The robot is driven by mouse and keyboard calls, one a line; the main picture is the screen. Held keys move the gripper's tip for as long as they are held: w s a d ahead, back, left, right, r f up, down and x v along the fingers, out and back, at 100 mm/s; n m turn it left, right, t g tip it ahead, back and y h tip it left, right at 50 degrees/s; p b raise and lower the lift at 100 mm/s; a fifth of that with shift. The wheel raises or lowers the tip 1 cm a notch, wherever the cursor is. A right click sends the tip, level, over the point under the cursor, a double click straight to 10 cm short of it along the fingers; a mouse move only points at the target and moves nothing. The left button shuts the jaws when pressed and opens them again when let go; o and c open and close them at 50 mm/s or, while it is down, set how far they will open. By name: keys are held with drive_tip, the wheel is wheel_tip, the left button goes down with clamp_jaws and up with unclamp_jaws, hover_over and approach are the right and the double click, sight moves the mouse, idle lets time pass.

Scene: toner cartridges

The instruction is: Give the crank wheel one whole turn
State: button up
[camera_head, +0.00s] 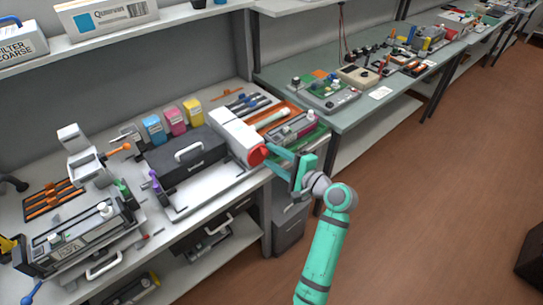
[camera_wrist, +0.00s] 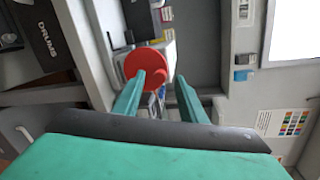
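The crank wheel is a red disc (camera_head: 257,154) on the near end of a white boxy device (camera_head: 235,135) at the bench's front right. In the wrist view the wheel (camera_wrist: 145,62) lies just ahead of my fingers, its lower part between and behind the fingertips. A red part, perhaps its knob, seems to show near the left fingertip. My gripper (camera_head: 268,157) has green fingers and points at the wheel from the right. Its fingers (camera_wrist: 158,82) are apart, with no object clearly held. I cannot tell whether a finger touches the wheel.
A black case (camera_head: 185,160) with a white handle stands left of the device. Cyan, magenta and yellow cartridges (camera_head: 174,120) stand behind it.

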drive_tip(key=v, duration=0.9)
drive_tip(key=shift+s+d, duration=0.25)
drive_tip(key=shift+s, duration=0.1)
drive_tip(key=s+a+f+t+h, duration=0.1)
drive_tip(key=s+a+f+h, duration=0.15)
drive_tip(key=f, duration=0.55)
drive_tip(key=s+a+f+h, duration=0.1)
drive_tip(key=s+f+h, duration=0.2)
drive_tip(key=f, duration=0.4)
drive_tip(key=s+a+f+n+h, duration=0.1)
drive_tip(key=s+a+f+h, duration=0.15)
drive_tip(key=s+f, duration=0.7)
drive_tip(key=s+a+r+n+h, duration=0.1)
drive_tip(key=s+n+h, duration=0.15)
drive_tip(key=s, duration=0.45)
drive_tip(key=s+r+n+h, duration=0.1)
drive_tip(key=s+n, duration=0.2)
drive_tip(key=s, duration=0.4)
drive_tip(key=s+a+r+n+t+y, duration=0.1)
drive_tip(key=s+a+r+n+t, duration=0.1)
drive_tip(key=s+a+r+n, duration=0.2)
drive_tip(key=s+r+n, duration=0.3)
drive_tip(key=s+r, duration=0.2)
drive_tip(key=s, duration=0.3)
drive_tip(key=shift+a, duration=0.2)
drive_tip(key=shift+r, duration=0.15)
